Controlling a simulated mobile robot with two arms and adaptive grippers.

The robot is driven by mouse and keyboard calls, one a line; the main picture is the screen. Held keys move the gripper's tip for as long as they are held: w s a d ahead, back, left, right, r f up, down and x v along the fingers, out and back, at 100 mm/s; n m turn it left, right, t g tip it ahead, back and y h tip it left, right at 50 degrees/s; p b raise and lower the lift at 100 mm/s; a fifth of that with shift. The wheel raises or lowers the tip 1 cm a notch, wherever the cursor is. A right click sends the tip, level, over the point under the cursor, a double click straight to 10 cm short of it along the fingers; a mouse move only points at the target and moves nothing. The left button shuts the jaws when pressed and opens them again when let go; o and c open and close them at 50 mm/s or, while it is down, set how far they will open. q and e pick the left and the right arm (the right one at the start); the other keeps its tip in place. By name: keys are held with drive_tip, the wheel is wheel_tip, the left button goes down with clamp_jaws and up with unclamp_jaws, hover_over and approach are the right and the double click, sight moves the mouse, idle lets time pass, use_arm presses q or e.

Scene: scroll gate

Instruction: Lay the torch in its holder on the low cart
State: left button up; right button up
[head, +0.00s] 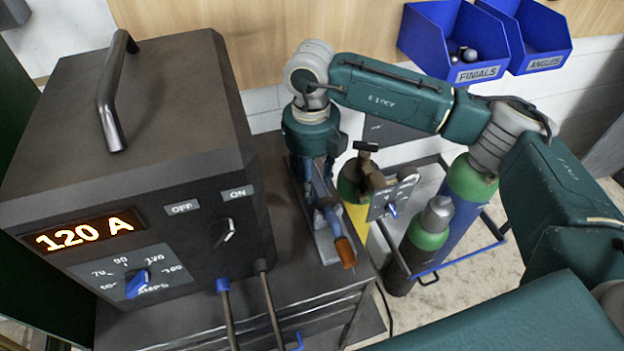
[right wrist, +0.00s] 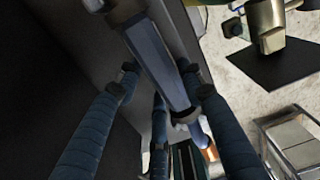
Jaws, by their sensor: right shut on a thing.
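The torch (head: 328,211) has a blue-grey body and an orange-brown nozzle at its near end. My right gripper (head: 316,183) comes down from above and is shut on the torch body. In the right wrist view the torch (right wrist: 158,62) runs between the two blue ribbed fingers of the right gripper (right wrist: 163,88). The grey holder (head: 328,252) is a narrow metal piece on the low cart (head: 285,210), just beneath and beside the torch. I cannot tell whether the torch touches it. The far end of the torch is hidden by the gripper. My left gripper is out of view.
A big dark welding machine (head: 130,130) showing 120 A stands left of the torch. Blue wall bins (head: 462,45) hang at the back. Two leads leave the machine's front.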

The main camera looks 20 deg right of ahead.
drive_tip(key=o, duration=1.5)
drive_tip(key=shift+c, duration=0.2)
wheel_tip(320, 180, up, 12)
